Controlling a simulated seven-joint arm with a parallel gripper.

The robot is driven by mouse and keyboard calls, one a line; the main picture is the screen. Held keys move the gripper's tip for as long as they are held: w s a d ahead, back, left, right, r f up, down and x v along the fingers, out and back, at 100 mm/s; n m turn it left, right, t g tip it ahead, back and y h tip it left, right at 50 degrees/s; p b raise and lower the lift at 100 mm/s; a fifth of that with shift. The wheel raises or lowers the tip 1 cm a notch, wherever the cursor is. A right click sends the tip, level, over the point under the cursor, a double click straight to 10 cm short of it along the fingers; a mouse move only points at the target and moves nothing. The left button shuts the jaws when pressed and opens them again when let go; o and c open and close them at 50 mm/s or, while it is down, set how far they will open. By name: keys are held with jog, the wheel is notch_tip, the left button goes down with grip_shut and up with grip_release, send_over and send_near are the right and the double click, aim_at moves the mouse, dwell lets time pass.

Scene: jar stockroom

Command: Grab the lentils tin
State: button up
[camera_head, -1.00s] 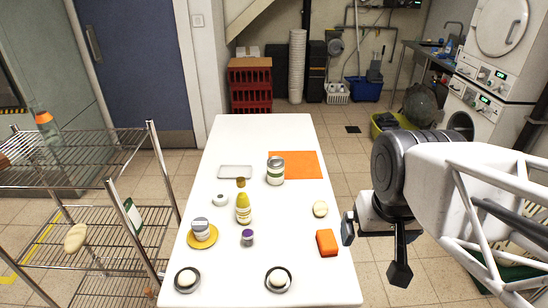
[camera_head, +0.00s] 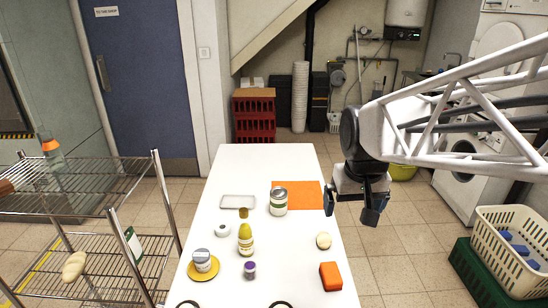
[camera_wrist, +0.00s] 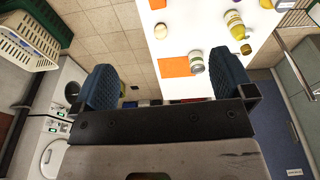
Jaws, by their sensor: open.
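Two tins stand on the white table (camera_head: 262,165), and I cannot read which one is lentils. A smaller grey-white tin (camera_head: 202,259) sits on a yellow plate (camera_head: 196,276) at the near left. My gripper (camera_head: 350,207) is open and empty, just beyond the table's right edge, to the right of the mat and larger tin. Its two dark fingers (camera_wrist: 166,85) are spread apart in the wrist view.
A yellow bottle (camera_head: 245,239), purple-lidded jar (camera_head: 250,270), white roll-like item (camera_head: 222,230) and shallow tray (camera_head: 238,202) stand left of centre. A bun-like item (camera_head: 323,241) and orange block (camera_head: 330,276) lie near the right edge. A wire rack (camera_head: 85,190) stands left.

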jog(key=w+a+f, duration=0.2)
jog(key=w, duration=1.1)
jog(key=n+g, duration=0.2)
jog(key=n, duration=0.1)
send_near(278, 191)
jog(key=f, duration=0.5)
jog(key=shift+s+d, duration=0.15)
jog(key=shift+s, duration=0.25)
jog(key=shift+w+f, duration=0.3)
jog(key=shift+f, duration=0.1)
jog(key=shift+f, duration=1.3)
jog(key=shift+f, duration=2.6)
